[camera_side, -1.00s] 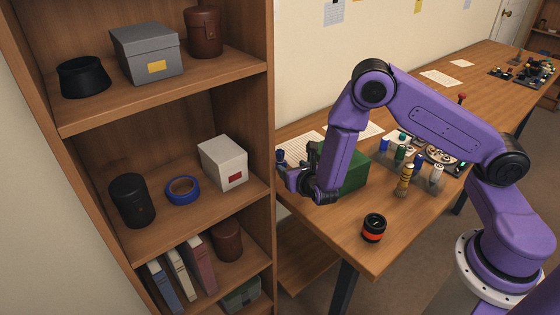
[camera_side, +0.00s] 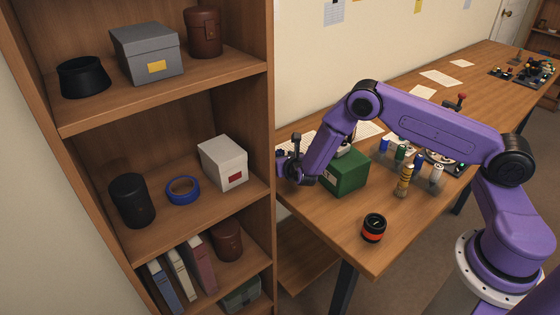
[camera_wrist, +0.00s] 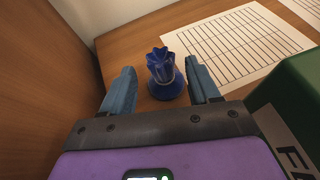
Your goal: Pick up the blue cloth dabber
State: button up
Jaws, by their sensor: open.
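The blue cloth dabber (camera_wrist: 165,72) stands upright on the table in the wrist view, with a gathered, frilled top and a wider round base. My gripper (camera_wrist: 159,66) is open, with one blue-grey finger on each side of the dabber. The dabber appears between the fingers, slightly beyond them; I cannot tell whether either finger touches it. In the side view my gripper (camera_side: 289,166) is low at the table's left end, beside the shelf, and largely hides the dabber.
A green box (camera_side: 346,172) stands right of my gripper, close by. The wooden shelf (camera_side: 262,130) rises on the left. A ruled sheet (camera_wrist: 235,45) lies behind the dabber. A black-and-orange lens part (camera_side: 374,228) and several small bottles stand farther right.

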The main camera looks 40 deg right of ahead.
aim_at(280, 155)
jog(key=shift+x, duration=1.6)
jog(key=shift+d, duration=0.15)
jog(key=c, duration=1)
jog(key=shift+r, duration=0.15)
